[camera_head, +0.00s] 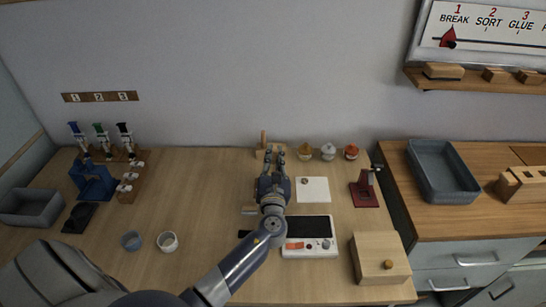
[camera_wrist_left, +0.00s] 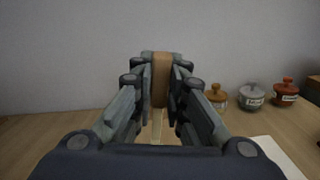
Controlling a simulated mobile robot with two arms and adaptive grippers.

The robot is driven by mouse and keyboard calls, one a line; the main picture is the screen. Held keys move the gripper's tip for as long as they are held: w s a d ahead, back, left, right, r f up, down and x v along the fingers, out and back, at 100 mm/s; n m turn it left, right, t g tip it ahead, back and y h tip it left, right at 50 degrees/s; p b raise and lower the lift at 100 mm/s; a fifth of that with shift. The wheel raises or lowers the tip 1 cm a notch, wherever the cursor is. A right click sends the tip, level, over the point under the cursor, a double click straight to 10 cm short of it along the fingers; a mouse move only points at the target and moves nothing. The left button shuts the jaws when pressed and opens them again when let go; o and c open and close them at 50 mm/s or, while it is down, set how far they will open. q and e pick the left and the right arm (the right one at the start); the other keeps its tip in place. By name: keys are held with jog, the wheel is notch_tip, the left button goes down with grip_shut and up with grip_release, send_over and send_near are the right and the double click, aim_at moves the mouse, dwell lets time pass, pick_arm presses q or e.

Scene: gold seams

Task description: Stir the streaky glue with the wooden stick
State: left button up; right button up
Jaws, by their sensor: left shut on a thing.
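My left gripper (camera_head: 275,153) reaches toward the back of the table. In the left wrist view its fingers (camera_wrist_left: 160,90) are shut on a brown wooden piece, which I take for the wooden stick (camera_wrist_left: 160,75). It stands about upright, with a thin pale strip below it. In the head view a wooden upright (camera_head: 263,138) shows by the fingertips. A white square sheet (camera_head: 318,190) lies right of the gripper with a small brownish spot (camera_head: 305,181) on it; I cannot tell whether that is the streaky glue. My right gripper is not in view.
Three small lidded jars, amber (camera_head: 305,152), white (camera_head: 328,151) and red (camera_head: 351,151), stand near the wall. A dark red stand (camera_head: 364,193), a white device (camera_head: 310,249) and a wooden box (camera_head: 380,259) are to the right. Two cups (camera_head: 168,241) stand front left.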

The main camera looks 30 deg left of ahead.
aim_at(274, 149)
pick_arm(q)
notch_tip(274, 149, up, 5)
jog(key=p, duration=0.5)
jog(key=shift+s, duration=0.1)
dwell(0.8)
jog(key=s+d+r+m+t+h, duration=0.1)
jog(key=s+d+m+h, duration=0.1)
jog(key=s+d, duration=0.3)
jog(key=s+d+r+m+t+h, duration=0.1)
jog(key=s+d+h, duration=0.3)
jog(key=s, duration=0.6)
jog(key=s+d+r+m+h, duration=0.2)
jog(key=s+d+m+h, duration=0.1)
jog(key=s+d, duration=0.4)
jog(key=shift+s+r+t+h+b, duration=0.4)
jog(key=shift+s+b, duration=0.05)
jog(key=shift+s, duration=0.25)
